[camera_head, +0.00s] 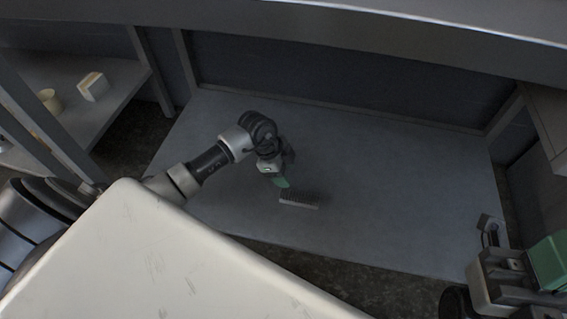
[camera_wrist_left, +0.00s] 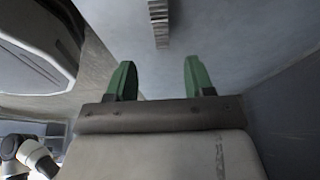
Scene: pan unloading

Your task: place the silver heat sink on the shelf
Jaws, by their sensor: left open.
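The silver heat sink (camera_head: 298,200), a small ribbed block, lies on the grey table top (camera_head: 400,190). My left gripper (camera_head: 281,182) is open just above and to the left of it, with green fingers. In the left wrist view the heat sink (camera_wrist_left: 159,22) shows beyond the two spread fingertips (camera_wrist_left: 158,78), between their lines and not touched. The shelf (camera_head: 110,105) stands at the left of the head view. My right arm shows at the lower right edge, its fingertips not clear.
A pale box (camera_head: 93,87) and a cream cup (camera_head: 50,100) stand on the left shelf. Another shelf-like unit (camera_head: 550,125) is at the right. A raised back panel borders the table; most of its top is bare.

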